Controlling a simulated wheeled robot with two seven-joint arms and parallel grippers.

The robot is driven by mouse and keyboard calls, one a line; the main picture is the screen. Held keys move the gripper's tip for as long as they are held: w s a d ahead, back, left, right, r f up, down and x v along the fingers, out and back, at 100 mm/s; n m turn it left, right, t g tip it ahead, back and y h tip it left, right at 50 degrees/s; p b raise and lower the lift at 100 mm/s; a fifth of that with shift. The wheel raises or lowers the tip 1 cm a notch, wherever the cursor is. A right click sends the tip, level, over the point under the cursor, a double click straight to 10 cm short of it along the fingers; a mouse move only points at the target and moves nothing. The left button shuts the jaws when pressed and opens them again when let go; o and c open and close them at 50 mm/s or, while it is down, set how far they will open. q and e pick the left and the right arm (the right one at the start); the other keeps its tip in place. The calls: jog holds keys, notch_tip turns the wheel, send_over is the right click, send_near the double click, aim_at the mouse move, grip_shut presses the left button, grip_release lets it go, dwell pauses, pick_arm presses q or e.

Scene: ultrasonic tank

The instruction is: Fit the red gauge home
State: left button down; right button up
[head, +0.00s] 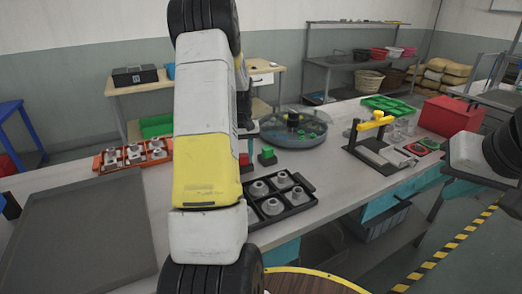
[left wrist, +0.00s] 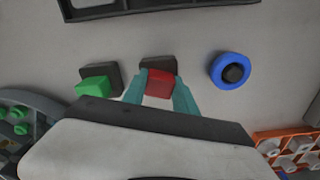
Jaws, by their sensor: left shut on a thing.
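The red gauge (left wrist: 160,86) is a small red block between the teal fingertips of my left gripper (left wrist: 158,79) in the left wrist view. The gripper is shut on it. A dark base (left wrist: 157,63) shows just past the block; I cannot tell whether the block touches it or hangs above it. In the head view the red gauge (head: 244,160) peeks out beside my left arm, which hides most of that gripper. A green block (left wrist: 95,84) sits on a similar dark base to the left; it also shows in the head view (head: 267,155). My right gripper is out of view.
A blue ring with a dark centre (left wrist: 231,70) lies right of the red gauge. A round clear tank (head: 312,156) stands behind. A black tray (head: 297,208) of grey parts is in front. An orange tray (head: 98,164) is at left. A yellow-handled device (head: 375,123) stands at right.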

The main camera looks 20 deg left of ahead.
pick_arm(q)
jog(key=c, duration=0.9)
grip_release()
jog(key=shift+r, duration=3.9)
jog(key=s+d+r+m+t+h, duration=0.1)
jog(key=s+d+r+m+t, duration=0.35)
jog(key=s+d+r, duration=1.1)
jog(key=s+d+f+m+t+h, duration=0.1)
jog(key=s+d+f+m, duration=0.1)
jog(key=s+d, duration=0.4)
jog(key=s, duration=0.4)
jog(key=shift+t, duration=0.35)
